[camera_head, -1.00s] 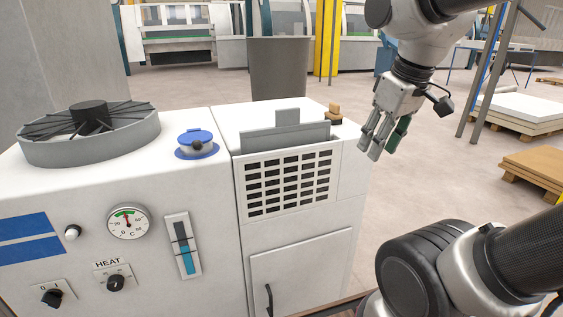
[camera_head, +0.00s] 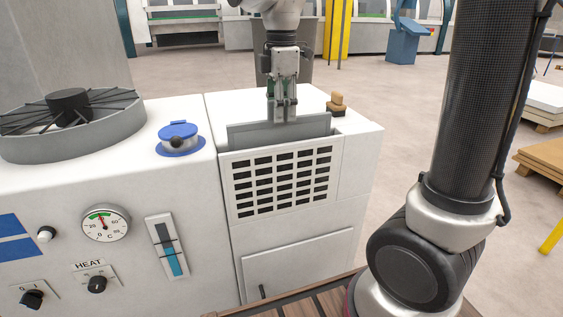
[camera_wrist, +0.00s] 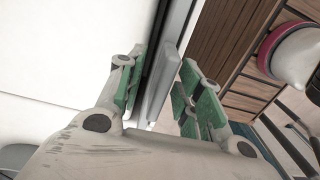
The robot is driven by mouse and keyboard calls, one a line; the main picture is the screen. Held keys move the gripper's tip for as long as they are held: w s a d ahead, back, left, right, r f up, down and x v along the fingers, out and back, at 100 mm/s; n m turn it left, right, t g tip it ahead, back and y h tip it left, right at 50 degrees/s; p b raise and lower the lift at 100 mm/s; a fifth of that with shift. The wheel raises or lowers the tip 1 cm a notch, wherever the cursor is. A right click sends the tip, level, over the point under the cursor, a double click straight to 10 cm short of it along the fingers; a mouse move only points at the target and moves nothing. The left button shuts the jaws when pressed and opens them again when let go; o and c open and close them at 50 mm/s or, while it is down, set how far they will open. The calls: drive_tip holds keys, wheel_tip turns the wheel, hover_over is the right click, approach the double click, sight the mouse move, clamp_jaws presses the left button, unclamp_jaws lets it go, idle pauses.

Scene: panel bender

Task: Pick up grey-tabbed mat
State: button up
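The grey-tabbed mat (camera_head: 248,132) stands upright in the slot on top of the white cabinet, behind the black-holed grille. Its upper edge shows above the slot in the head view. My gripper (camera_head: 284,117) points down over the middle of the mat, where it hides the tab. In the wrist view the grey tab (camera_wrist: 158,88) lies between the green-padded fingers of my gripper (camera_wrist: 165,70). The fingers are apart, one on each side of the tab, with a visible gap at the right finger.
A brown knob-like part (camera_head: 337,103) stands right of the slot on the cabinet top (camera_head: 355,124). A blue-lidded cap (camera_head: 179,138) and a round fan housing (camera_head: 75,140) are to the left. The cabinet's right side borders open floor.

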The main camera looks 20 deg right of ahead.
wheel_tip(320, 180, down, 2)
drive_tip(key=shift+f, duration=0.25)
clamp_jaws()
drive_tip(key=shift+r, duration=0.15)
wheel_tip(320, 180, up, 28)
idle(0.7)
